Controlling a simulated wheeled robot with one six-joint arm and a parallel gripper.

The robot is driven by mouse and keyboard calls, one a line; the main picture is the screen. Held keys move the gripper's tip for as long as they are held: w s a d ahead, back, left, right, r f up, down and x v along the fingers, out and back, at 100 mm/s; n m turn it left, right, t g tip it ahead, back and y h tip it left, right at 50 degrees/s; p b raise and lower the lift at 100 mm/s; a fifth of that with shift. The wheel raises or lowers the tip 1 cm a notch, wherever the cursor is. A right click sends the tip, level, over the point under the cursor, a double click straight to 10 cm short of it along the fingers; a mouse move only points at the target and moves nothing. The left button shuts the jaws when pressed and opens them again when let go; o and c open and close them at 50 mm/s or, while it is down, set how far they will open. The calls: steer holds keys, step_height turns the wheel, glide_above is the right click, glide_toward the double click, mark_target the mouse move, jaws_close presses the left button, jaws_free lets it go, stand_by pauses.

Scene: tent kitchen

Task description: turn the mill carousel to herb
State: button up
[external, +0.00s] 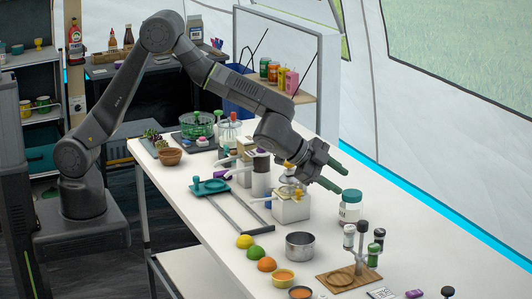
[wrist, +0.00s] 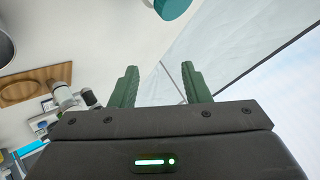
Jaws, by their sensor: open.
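The mill carousel (external: 362,258) stands near the front right of the white table, beside a wooden board (external: 334,282). It has a post with several small mills around it, some green and one pale with a dark cap. In the wrist view the mills (wrist: 66,97) show at the left, partly cut off by my gripper's body. Their labels are too small to read. My gripper (external: 338,178) is open and empty, above the table and behind the carousel, apart from it. Its two green fingers (wrist: 160,75) are spread in the wrist view.
A white jar with a teal lid (external: 350,207) stands below my gripper, near the carousel. A steel pot (external: 300,247), fruit (external: 267,264) and a cream-coloured device (external: 291,207) are to the left. A card (external: 382,293) and a purple item (external: 414,294) lie in front.

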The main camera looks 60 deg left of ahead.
mark_target(363, 222)
steer(key=d+r+m+h+b, duration=0.15)
steer(key=d+r+h, duration=0.25)
steer(key=d+h, duration=0.5)
steer(key=s+d+r+m+g+h+b, duration=0.2)
steer(key=s+d+g+h, duration=0.25)
steer(key=s+g, duration=0.2)
step_height(363, 222, down, 9)
steer(key=shift+m+g+h, duration=0.25)
steer(key=shift+g+h, duration=0.1)
steer(key=d, duration=0.2)
steer(key=w+d, duration=0.1)
steer(key=d, duration=0.1)
steer(key=d+p, duration=0.1)
steer(key=shift+w+d+r, duration=0.25)
steer(key=shift+d+r, duration=0.1)
steer(key=shift+d, duration=0.05)
steer(key=shift+w+d, duration=0.1)
steer(key=shift+d, duration=0.5)
jaws_close()
